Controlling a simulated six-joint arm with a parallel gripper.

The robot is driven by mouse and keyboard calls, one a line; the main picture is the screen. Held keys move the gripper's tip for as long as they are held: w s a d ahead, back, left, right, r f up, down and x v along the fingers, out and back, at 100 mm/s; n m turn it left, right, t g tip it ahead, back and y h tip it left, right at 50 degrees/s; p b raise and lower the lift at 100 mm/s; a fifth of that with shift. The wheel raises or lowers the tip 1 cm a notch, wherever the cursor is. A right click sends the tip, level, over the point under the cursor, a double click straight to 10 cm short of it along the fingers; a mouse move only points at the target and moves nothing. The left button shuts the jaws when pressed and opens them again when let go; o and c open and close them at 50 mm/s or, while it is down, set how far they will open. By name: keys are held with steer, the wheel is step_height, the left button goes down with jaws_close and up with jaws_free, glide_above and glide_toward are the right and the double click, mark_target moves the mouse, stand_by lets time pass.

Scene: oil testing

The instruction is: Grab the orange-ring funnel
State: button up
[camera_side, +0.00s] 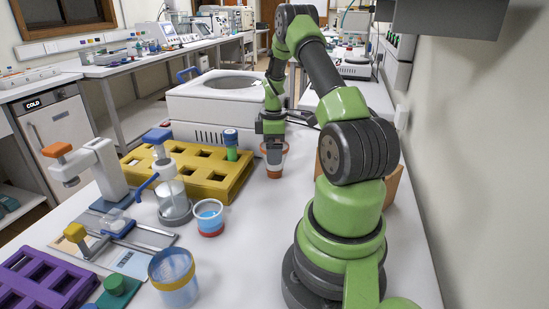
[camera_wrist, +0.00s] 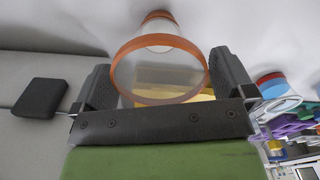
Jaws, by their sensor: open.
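The orange-ring funnel (camera_side: 274,160) stands on the white table, below my gripper (camera_side: 272,138) in the side view. It has a clear body, an orange rim and an orange base. In the wrist view the funnel (camera_wrist: 158,68) lies between the two dark fingers of my gripper (camera_wrist: 165,85), its wide orange rim toward the camera. The fingers are open, one on each side, and a gap shows near the right finger. Whether either finger touches the funnel is hard to tell.
A yellow rack (camera_side: 190,172) stands left of the funnel, with a blue-capped green tube in it. A white machine (camera_side: 215,105) stands behind. Clear cups with a red base (camera_side: 209,217) and a yellow rim (camera_side: 174,277) stand nearer the camera. A brown panel (camera_side: 392,183) is at right.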

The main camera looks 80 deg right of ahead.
steer(key=c, duration=0.8)
steer(key=shift+r, duration=0.15)
